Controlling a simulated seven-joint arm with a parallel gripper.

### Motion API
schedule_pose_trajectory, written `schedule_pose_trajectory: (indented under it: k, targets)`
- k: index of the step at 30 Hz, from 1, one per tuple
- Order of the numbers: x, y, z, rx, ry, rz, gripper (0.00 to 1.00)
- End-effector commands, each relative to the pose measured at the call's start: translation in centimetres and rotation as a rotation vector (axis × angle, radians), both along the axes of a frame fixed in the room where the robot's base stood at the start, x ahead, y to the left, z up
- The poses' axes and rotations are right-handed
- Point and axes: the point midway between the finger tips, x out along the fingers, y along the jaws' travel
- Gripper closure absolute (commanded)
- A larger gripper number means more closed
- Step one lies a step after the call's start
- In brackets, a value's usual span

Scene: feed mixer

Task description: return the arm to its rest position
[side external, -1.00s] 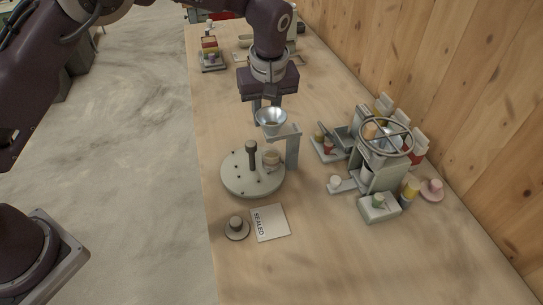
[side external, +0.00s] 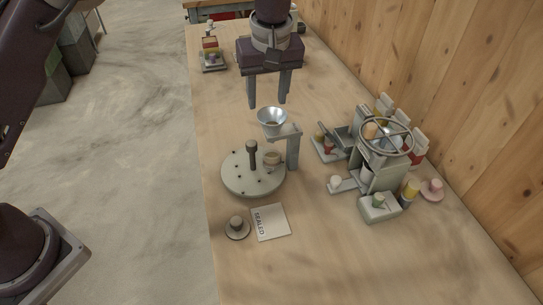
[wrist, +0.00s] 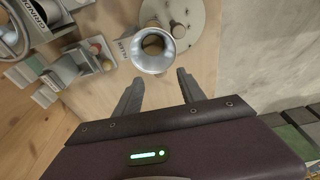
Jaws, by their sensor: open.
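My gripper (side external: 268,102) hangs above the table, fingers pointing down and spread apart with nothing between them. It is above and behind the metal funnel (side external: 271,121), clear of it, in the side view. In the wrist view my gripper's fingers (wrist: 160,90) are apart, with the funnel (wrist: 154,50) just beyond them. The funnel sits on a grey bracket stand (side external: 293,148) over the edge of a round plate (side external: 252,184) with a dark upright knob (side external: 251,153) and a small tan cup (side external: 271,159).
A mixer with a handwheel (side external: 387,136) stands at right by the wooden wall, with small coloured pieces around it. A card marked SEALED (side external: 271,222) and a round knobbed disc (side external: 237,228) lie in front. A block stack (side external: 211,53) stands at back left.

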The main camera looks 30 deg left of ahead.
Motion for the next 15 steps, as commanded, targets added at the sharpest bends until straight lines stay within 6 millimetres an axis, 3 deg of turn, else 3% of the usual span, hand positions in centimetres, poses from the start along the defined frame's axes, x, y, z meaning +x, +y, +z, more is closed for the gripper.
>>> schedule_pose_trajectory:
  k: [5, 8, 11, 15]
  targets:
    - [0.0, 0.1, 0.1, -0.001, -0.001, 0.001, 0.53]
    - [-0.6, 1.2, 1.7, -0.022, -0.007, -0.013, 0.53]
    - [-3.1, 4.0, 5.8, -0.081, -0.021, -0.068, 0.53]
    - [-10.5, 8.5, 11.8, -0.148, -0.081, -0.236, 0.53]
